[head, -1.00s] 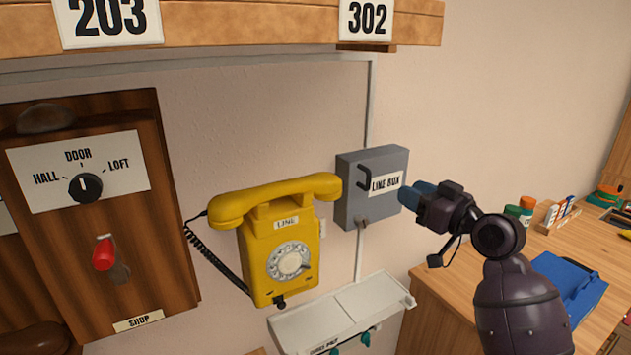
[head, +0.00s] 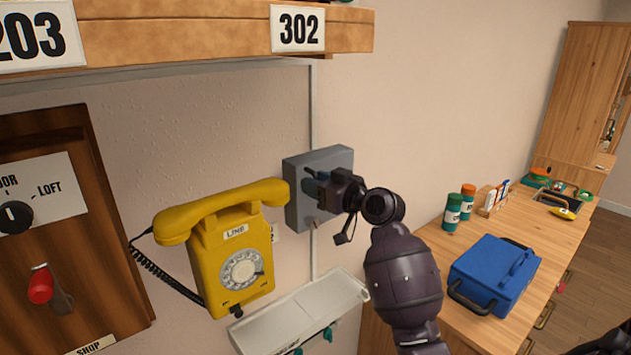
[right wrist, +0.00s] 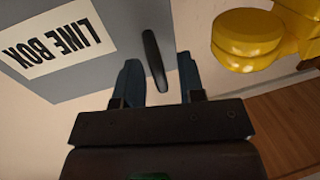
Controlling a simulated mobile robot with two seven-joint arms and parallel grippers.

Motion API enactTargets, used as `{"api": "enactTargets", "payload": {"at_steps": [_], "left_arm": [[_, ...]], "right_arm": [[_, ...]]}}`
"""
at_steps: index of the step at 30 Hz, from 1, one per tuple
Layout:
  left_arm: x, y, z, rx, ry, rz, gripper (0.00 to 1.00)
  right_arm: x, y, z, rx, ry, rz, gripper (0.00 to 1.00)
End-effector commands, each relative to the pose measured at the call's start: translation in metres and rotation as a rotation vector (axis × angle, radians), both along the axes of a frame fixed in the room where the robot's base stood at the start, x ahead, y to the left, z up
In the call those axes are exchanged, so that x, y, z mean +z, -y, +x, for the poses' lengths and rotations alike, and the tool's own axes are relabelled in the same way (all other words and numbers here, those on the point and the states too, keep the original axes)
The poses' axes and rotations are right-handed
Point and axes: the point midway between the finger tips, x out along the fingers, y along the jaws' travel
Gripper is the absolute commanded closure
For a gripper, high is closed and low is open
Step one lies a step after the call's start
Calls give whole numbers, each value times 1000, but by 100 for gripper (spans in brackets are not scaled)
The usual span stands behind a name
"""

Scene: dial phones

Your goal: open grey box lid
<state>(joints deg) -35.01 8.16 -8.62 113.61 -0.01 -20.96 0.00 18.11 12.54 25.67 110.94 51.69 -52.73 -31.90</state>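The grey box (head: 332,160) is fixed on the wall to the right of the yellow phone, and its lid is closed. In the right wrist view its front (right wrist: 115,25) carries a LINE BOX label (right wrist: 58,36) and a dark bar handle (right wrist: 154,58). My right gripper (head: 314,184) is at the front of the box and hides the label and handle in the head view. In the right wrist view its blue fingers (right wrist: 159,78) are apart, one on each side of the handle. I cannot tell whether they touch it.
The yellow dial phone (head: 235,250) hangs close to the left of the box. A white ledge (head: 300,312) is below it. A wooden counter (head: 440,280) at right holds a blue case (head: 492,272) and bottles (head: 453,212). A wooden shelf (head: 200,38) runs above.

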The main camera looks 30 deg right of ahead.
Motion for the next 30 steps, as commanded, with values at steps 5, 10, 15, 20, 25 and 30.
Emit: {"api": "enactTargets", "payload": {"at_steps": [5,10,15,20,25,30], "left_arm": [[0,0,-1,0,-1,0,57],[1,0,2,-1,3,1,57],[3,0,4,-2,8,0,57],[4,1,5,-2,10,0,57],[3,1,5,-2,10,0,57],[0,1,5,-2,10,0,57]], "right_arm": [[0,-1,4,0,0,0,64],[0,-1,4,0,0,0,64],[0,-1,4,0,0,0,87],[0,-2,4,1,0,0,100],[0,-2,4,3,0,1,100],[-1,-1,3,19,-1,-1,100]]}}
